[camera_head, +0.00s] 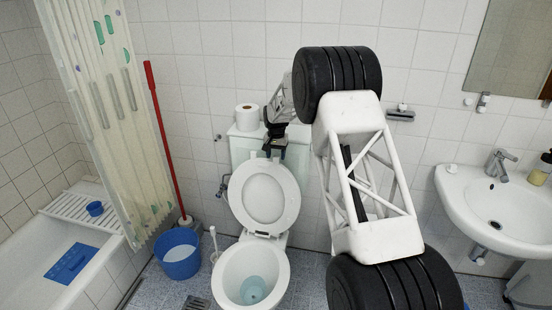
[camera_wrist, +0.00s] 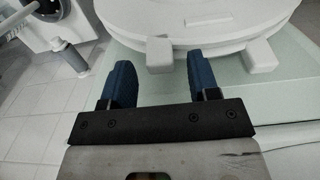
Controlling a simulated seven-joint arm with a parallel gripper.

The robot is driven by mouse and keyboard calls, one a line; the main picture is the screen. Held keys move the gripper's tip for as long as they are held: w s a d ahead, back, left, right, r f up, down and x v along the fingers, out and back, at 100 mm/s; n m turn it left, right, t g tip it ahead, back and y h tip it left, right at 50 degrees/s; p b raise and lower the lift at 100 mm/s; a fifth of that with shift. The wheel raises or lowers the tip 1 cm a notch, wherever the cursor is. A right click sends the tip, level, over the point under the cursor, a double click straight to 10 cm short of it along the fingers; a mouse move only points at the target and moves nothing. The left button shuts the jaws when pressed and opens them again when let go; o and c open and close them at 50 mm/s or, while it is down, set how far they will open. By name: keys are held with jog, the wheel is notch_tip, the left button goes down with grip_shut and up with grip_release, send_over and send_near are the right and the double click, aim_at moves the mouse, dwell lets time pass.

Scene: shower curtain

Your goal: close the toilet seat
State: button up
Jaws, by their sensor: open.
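The white toilet (camera_head: 251,272) stands at lower middle in the head view, its bowl open. Its seat (camera_head: 281,212) is raised, leaning back toward the pale green tank (camera_head: 240,150). My gripper (camera_head: 274,156) is at the top edge of the raised seat, in front of the tank. The rounded white seat and lid edge (camera_wrist: 200,25) lies just beyond the fingertips. Whether a finger touches it is unclear.
A paper roll (camera_head: 247,116) stands on the tank. A blue bucket (camera_head: 179,257), a toilet brush (camera_head: 213,240) and a red-handled pole (camera_head: 166,140) are to the left. The bathtub (camera_head: 85,280) and curtain (camera_head: 118,110) are farther left. The sink (camera_head: 500,205) is at right.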

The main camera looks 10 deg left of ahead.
jog(key=shift+f, duration=0.85)
grip_shut()
